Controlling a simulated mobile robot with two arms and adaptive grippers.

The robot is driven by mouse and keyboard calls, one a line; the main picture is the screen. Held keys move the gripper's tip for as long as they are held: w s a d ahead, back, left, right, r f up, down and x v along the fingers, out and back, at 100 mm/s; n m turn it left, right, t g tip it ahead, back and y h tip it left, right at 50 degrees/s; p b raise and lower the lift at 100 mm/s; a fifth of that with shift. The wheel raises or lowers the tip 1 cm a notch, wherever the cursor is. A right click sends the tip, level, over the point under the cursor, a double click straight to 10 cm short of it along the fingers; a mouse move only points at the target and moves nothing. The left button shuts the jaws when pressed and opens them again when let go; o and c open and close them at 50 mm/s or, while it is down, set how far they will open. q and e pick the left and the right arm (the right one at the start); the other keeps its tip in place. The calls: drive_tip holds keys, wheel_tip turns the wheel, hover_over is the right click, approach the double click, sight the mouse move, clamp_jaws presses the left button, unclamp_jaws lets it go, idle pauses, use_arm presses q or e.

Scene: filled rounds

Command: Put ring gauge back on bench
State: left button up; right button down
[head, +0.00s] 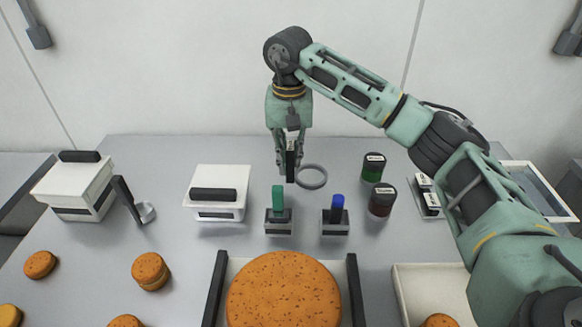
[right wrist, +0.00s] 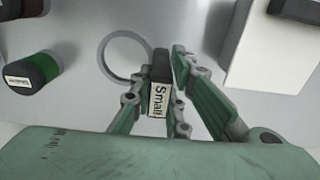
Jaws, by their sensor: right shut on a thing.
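The ring gauge is a grey ring with a dark handle (head: 291,162) that carries a white label; the label reads "Small" in the right wrist view (right wrist: 158,101). My right gripper (head: 288,164) is shut on this handle, pointing down over the back middle of the bench (head: 330,148). The ring (head: 312,187) sticks out to the right of the fingers in the head view. It is low over the bench top; I cannot tell whether it touches. My left gripper is not in view.
Green-tagged (head: 278,224) and blue-tagged (head: 335,226) blocks stand in front of the gauge. Two dark labelled jars (head: 373,167) (head: 381,200) stand to the right, a white lidded box (head: 216,188) to the left. A large brown round (head: 283,290) lies in front.

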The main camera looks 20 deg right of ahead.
sight(290, 169)
wheel_tip(290, 169, down, 4)
drive_tip(key=shift+w+f+p, duration=0.1)
drive_tip(key=shift+p, duration=0.25)
drive_tip(key=c, duration=1.7)
unclamp_jaws()
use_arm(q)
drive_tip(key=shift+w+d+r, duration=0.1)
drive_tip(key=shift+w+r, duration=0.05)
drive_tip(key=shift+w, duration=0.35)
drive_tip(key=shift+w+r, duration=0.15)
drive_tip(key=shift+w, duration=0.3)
use_arm(e)
drive_tip(key=shift+r, duration=0.3)
use_arm(q)
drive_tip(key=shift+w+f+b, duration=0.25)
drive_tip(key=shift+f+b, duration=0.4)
drive_tip(key=shift+b, duration=0.15)
use_arm(e)
wheel_tip(290, 169, up, 12)
drive_tip(key=shift+f, duration=0.2)
